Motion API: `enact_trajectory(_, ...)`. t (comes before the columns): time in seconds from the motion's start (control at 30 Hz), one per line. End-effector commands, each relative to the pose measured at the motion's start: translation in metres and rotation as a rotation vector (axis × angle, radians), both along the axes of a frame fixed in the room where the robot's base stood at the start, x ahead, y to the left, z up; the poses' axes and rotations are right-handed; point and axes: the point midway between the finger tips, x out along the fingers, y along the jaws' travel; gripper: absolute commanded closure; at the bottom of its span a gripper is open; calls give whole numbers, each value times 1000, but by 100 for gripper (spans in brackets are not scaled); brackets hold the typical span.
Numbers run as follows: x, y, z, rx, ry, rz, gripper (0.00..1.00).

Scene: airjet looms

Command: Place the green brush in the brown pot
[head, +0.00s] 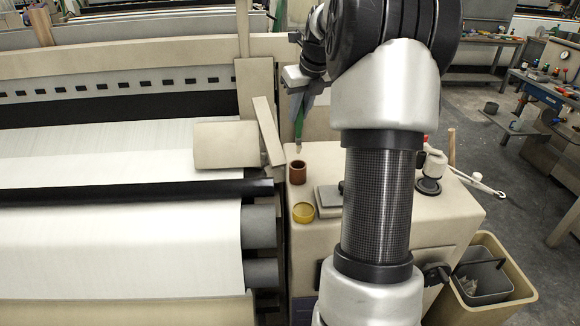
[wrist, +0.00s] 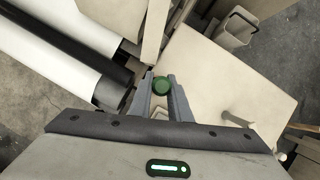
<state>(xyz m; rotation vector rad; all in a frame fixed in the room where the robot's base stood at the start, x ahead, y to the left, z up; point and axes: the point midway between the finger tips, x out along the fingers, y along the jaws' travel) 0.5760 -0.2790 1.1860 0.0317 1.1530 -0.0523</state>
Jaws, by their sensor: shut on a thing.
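The green brush (head: 299,118) hangs upright from my gripper (head: 305,95), its pale tip pointing down, above the machine's side cabinet. In the wrist view, the round green end of the brush (wrist: 162,86) sits between the two fingers of my gripper (wrist: 163,82), which are shut on it. The brown pot (head: 297,172) stands on the cabinet top, a little below the brush tip in the head view. The brush tip appears above the pot and outside it. I cannot make out the pot in the wrist view.
A yellow dish (head: 303,212) stands in front of the brown pot on the cabinet top (head: 321,158). A grey block (head: 329,197) lies beside it, partly behind my arm. The loom with white cloth (head: 120,240) is at left. A beige bin (head: 497,300) stands at lower right.

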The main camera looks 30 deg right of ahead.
Motion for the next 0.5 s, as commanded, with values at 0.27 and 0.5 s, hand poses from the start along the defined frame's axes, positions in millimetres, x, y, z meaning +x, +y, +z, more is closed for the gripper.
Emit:
enact_trajectory(0.27,-1,0,-50,4,7,0,100)
enact_trajectory(0.5,-1,0,-69,2,5,1,100)
